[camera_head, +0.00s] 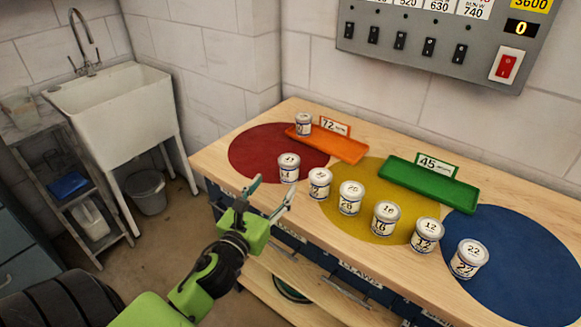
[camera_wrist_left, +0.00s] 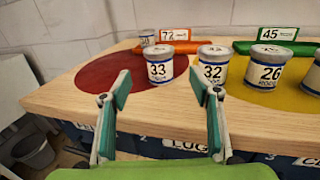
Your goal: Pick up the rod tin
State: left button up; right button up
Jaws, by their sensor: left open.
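Several white tins with grey lids stand in a slanting row on the wooden bench, and the small words on their labels are too small to read, so I cannot tell which is the rod tin. The row starts with tin 33 (camera_head: 289,168) on the red circle's edge, then tin 32 (camera_head: 319,184). Another tin (camera_head: 303,124) stands on the orange tray. My left gripper (camera_head: 272,189) is open and empty at the bench's front edge, apart from the tins. In the left wrist view, tin 33 (camera_wrist_left: 159,68) appears beyond and between its fingers, with tin 32 (camera_wrist_left: 214,68) to the right.
The orange tray (camera_head: 343,148) has a card reading 72; the green tray (camera_head: 430,183) has one reading 45. Red, yellow and blue circles mark the bench top. A switch panel (camera_head: 432,40) hangs on the wall. A sink (camera_head: 115,110) and bucket (camera_head: 148,190) stand left.

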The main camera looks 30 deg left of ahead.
aim_at(285, 169)
pick_arm(q)
jog(key=w, duration=0.2)
jog(key=w+a, duration=0.1)
jog(key=w, duration=0.1)
jog(key=shift+w+f, duration=0.1)
jog(key=shift+w, duration=0.25)
jog(key=shift+w+a, duration=0.1)
jog(key=shift+w, duration=0.65)
jog(key=w, duration=0.2)
jog(key=w+a+b, duration=0.1)
jog(key=w, duration=0.1)
jog(key=shift+w, duration=0.25)
jog(key=shift+d, duration=0.1)
jog(key=c, duration=1.2)
pick_arm(e)
jog(key=shift+s+d+f, duration=0.15)
jog(key=shift+s+f, duration=0.25)
jog(key=shift+f, duration=0.3)
